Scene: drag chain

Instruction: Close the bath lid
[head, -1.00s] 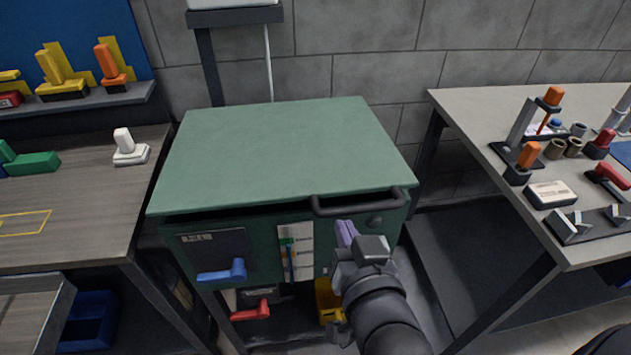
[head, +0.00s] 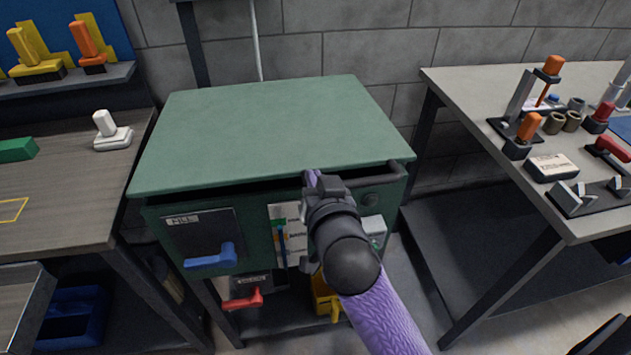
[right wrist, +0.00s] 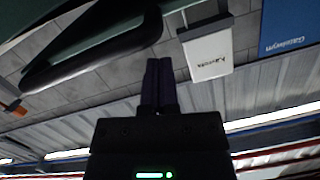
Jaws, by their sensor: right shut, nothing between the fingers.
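The green bath lid (head: 270,135) lies almost level on the green bath cabinet (head: 155,225), with a narrow dark gap under its front edge. The lid's dark bar handle (head: 400,164) is at the front right and is mostly hidden by my right arm. My right gripper (head: 312,180) is shut and empty, its purple fingers at the lid's front edge by the handle; I cannot tell whether they touch. In the right wrist view the shut fingers (right wrist: 158,80) point up beside the dark handle bar (right wrist: 90,55). My left gripper is out of view.
A blue lever (head: 212,258) and a red lever (head: 243,300) stick out from the cabinet front. A workbench with tools (head: 480,90) stands to the right, and a wooden bench (head: 60,185) stands close to the left. A grey block wall is behind.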

